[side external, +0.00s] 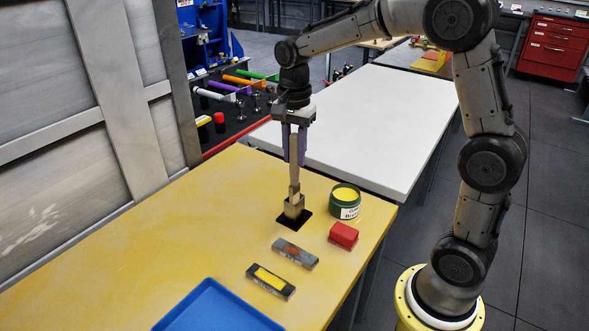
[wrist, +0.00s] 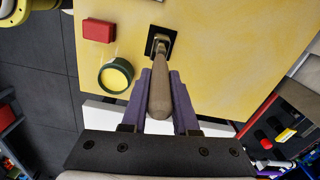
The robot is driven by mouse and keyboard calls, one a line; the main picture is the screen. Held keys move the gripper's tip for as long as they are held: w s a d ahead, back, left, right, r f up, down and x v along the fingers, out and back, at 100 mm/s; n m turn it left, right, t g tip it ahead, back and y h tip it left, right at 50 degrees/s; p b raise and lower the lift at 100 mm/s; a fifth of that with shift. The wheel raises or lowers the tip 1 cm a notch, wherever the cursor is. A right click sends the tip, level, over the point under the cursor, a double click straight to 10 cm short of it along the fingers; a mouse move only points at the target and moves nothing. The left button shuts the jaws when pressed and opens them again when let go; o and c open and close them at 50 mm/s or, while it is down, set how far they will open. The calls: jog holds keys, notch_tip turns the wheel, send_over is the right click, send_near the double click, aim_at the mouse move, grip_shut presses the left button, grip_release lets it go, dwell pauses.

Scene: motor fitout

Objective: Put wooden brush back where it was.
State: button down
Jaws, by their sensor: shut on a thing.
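The wooden brush (side external: 294,175) stands about upright, with its light wooden handle between the purple fingers of my gripper (side external: 297,160). In the wrist view the brush (wrist: 160,88) runs away from the camera between both fingers of my gripper (wrist: 161,76), which is shut on it. Its lower end meets a small grey-beige block-like part (side external: 294,207) over a black square (side external: 281,221) on the yellow table (side external: 180,240). The black square also shows in the wrist view (wrist: 151,45). I cannot tell whether the block-like part is a holder or the brush's own head.
A green tin (side external: 345,204) with yellow contents and a red block (side external: 343,235) stand close right of the brush. A grey bar (side external: 295,253), a black-and-yellow block (side external: 270,281) and a blue tray (side external: 216,311) lie nearer. The table's left part is clear.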

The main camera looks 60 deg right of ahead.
aim_at(294, 184)
jog(key=shift+f, duration=1.9)
jog(key=c, duration=0.7)
grip_release()
